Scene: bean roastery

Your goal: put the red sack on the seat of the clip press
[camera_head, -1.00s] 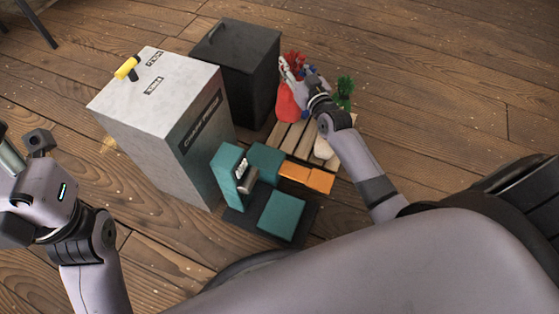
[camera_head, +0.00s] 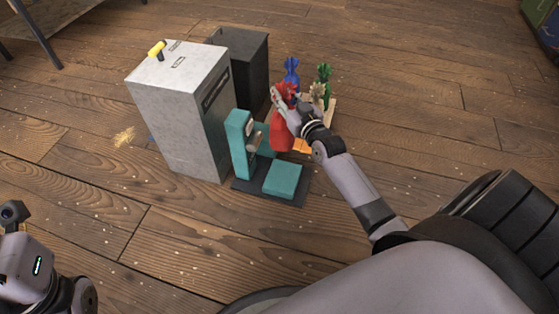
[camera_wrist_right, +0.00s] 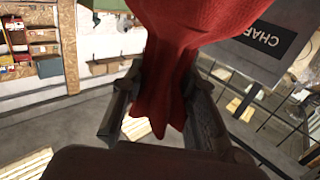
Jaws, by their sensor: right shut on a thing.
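My right gripper (camera_head: 284,100) is shut on the neck of the red sack (camera_head: 283,132). The sack hangs above the ground, just behind and above the teal clip press (camera_head: 240,140). Its low flat block, the seat (camera_head: 283,178), is bare and lies below and in front of the sack. In the right wrist view the red cloth (camera_wrist_right: 184,60) is gathered between the two dark fingers (camera_wrist_right: 168,112). The sack hides part of the press's back and the orange pieces. Only part of my left arm shows at the left edge; its gripper is out of the picture.
A blue sack (camera_head: 291,72) and a green sack (camera_head: 323,85) stand on the pallet (camera_head: 331,108). The floor in front is clear.

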